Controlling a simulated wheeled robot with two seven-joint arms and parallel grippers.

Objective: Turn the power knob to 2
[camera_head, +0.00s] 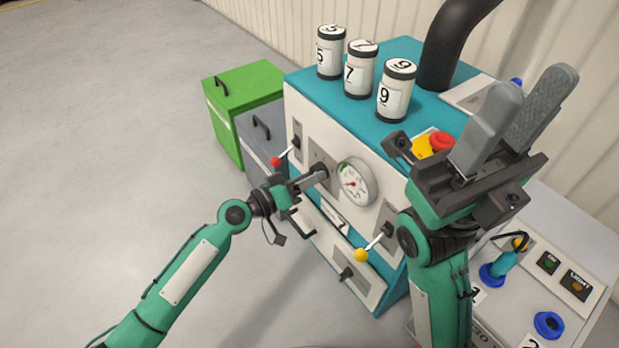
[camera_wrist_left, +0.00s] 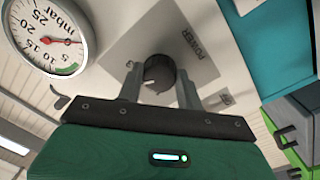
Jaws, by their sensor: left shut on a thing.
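The black round power knob (camera_wrist_left: 157,72) sits on a light panel plate (camera_wrist_left: 190,62) marked POWER in the left wrist view. A pale mark shows near the knob's lower left edge; the setting it points to cannot be read. My left gripper (camera_head: 320,171) reaches the machine's front, left of the gauge. In the left wrist view its two fingers (camera_wrist_left: 160,84) stand on either side of the knob, shut on it. In the head view the gripper largely hides the knob. My right gripper (camera_head: 534,80) is raised at the right, its fingers apart and empty.
The pressure gauge (camera_head: 356,181) is close beside the left gripper. A red-tipped lever (camera_head: 276,161) and a yellow-tipped lever (camera_head: 362,254) stick out nearby. Canisters marked 5, 7 and 9 (camera_head: 360,70) stand on top. A red emergency button (camera_head: 441,141) is near the right gripper.

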